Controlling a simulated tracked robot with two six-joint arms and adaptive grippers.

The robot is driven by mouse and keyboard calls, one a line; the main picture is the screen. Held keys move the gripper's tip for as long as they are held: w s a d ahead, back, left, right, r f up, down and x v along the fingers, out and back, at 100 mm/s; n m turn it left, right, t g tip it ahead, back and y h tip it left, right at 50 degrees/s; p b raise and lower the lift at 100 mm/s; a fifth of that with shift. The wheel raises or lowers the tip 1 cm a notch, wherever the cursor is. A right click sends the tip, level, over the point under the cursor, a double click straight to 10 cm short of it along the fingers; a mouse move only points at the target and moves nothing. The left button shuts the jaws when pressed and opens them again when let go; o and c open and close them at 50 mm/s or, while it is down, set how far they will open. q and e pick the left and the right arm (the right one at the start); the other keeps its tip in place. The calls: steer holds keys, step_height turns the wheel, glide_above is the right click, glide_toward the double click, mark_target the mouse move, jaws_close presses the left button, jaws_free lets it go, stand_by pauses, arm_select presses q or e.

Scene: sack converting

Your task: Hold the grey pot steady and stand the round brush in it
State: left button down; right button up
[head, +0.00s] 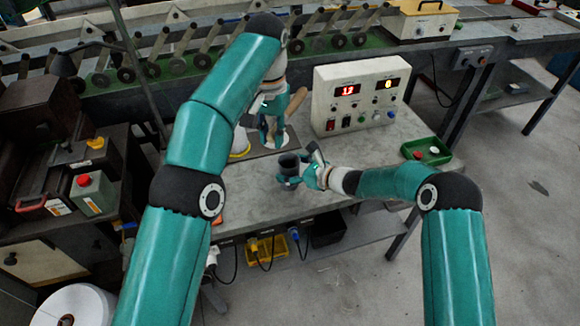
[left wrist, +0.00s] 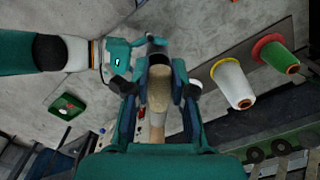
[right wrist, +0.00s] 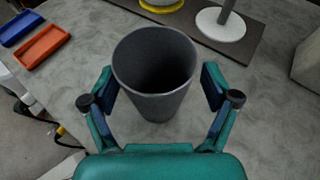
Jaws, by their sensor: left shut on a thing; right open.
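The grey pot (head: 289,166) stands upright on the grey table, its dark mouth facing up; it fills the middle of the right wrist view (right wrist: 154,80). My right gripper (right wrist: 160,88) is open, with one finger on either side of the pot and a visible gap at each side. My left gripper (head: 270,138) is above the table, a little behind and left of the pot. It is shut on the round brush, whose tan wooden handle (left wrist: 158,92) shows between its fingers and slants up in the head view (head: 297,101). The brush's bristle end is not clear.
A control box (head: 360,95) with red displays stands behind and right of the pot. A green tray (head: 427,151) lies at the right. A dark mat (right wrist: 245,45) bears a white disc with a rod (right wrist: 222,22). Orange (right wrist: 42,46) and blue (right wrist: 20,27) trays lie near the edge. Coloured cones (left wrist: 273,52) stand nearby.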

steer(key=shift+x, duration=1.25)
steer(key=shift+c, duration=0.3)
steer(key=c, duration=1.2)
arm_select(q)
step_height(320, 180, down, 13)
steer(key=c, duration=0.9)
jaws_free()
